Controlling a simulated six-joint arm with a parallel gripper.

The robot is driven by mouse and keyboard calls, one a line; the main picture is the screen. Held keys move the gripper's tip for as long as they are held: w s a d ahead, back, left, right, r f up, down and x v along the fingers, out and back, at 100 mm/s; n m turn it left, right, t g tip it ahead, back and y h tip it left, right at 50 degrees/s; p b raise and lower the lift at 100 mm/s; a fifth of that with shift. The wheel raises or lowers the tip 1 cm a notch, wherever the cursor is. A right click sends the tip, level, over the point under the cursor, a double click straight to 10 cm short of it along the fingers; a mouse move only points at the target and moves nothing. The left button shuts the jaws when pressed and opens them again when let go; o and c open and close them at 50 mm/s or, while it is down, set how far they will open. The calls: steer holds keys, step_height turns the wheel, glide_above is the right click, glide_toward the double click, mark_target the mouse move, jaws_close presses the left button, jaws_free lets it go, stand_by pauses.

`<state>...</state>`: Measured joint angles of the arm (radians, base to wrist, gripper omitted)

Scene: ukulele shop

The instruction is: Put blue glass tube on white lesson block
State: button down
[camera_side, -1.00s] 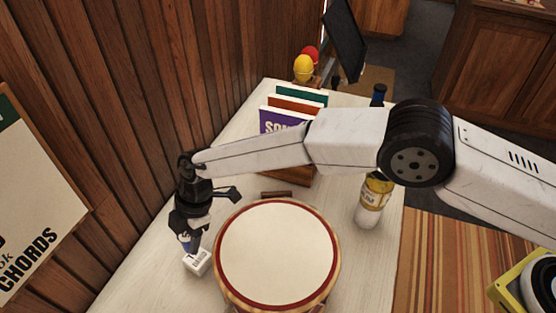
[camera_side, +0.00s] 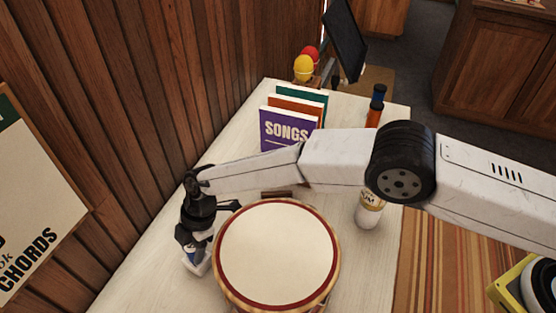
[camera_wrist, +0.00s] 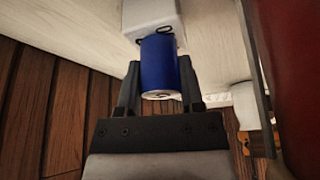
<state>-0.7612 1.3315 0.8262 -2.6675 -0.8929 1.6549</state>
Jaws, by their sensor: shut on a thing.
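The blue glass tube (camera_wrist: 159,66) is between the two fingers of my gripper (camera_wrist: 159,78) in the wrist view, and the fingers are shut on it. The white lesson block (camera_wrist: 150,14) lies just beyond the tube's far end in that view, with dark marks on its face. In the side view my gripper (camera_side: 194,248) points down at the block (camera_side: 205,266), which it partly hides. A bit of blue shows beside the fingers there. Whether the tube touches the block, I cannot tell.
A large round drum (camera_side: 276,255) stands close to the right of my gripper. Songbooks (camera_side: 286,130) stand in a holder behind, and a labelled bottle (camera_side: 369,210) is to the right. The wooden wall (camera_side: 110,130) is close on the left.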

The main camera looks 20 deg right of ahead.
steer(key=shift+f, duration=0.15)
steer(key=shift+c, duration=1.2)
jaws_free()
steer(key=v, duration=1.2)
steer(key=shift+w+d, duration=0.1)
steer(key=shift+r, duration=0.2)
